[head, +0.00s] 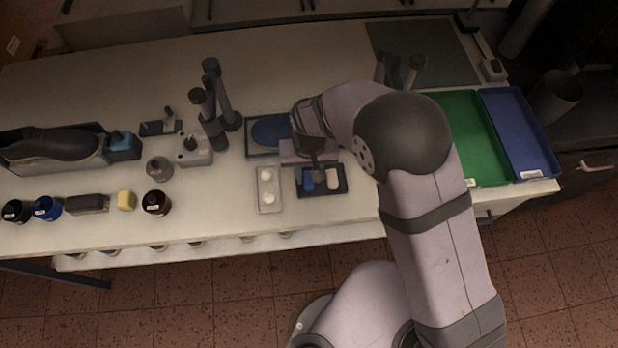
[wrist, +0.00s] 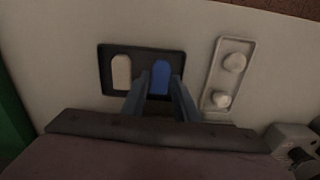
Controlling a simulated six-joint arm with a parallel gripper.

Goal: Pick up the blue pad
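The blue pad (wrist: 160,77) lies in a small dark tray (wrist: 145,52), beside a white pad (wrist: 121,72). In the head view the blue pad (head: 308,181) and white pad (head: 333,178) also show in the tray (head: 322,192). My gripper (wrist: 159,82) is open, with one finger on each side of the blue pad in the wrist view. A gap shows between the fingers and the pad; I cannot tell how far the tips are above the tray. In the head view my gripper (head: 318,172) hangs over the tray and partly covers it.
A light tray (head: 267,190) with two round white pieces stands left of the dark tray. A blue oval piece (head: 270,131) lies in a tray behind. Upright dark posts (head: 218,95) stand at back left. Green (head: 472,135) and blue (head: 517,130) trays are at right.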

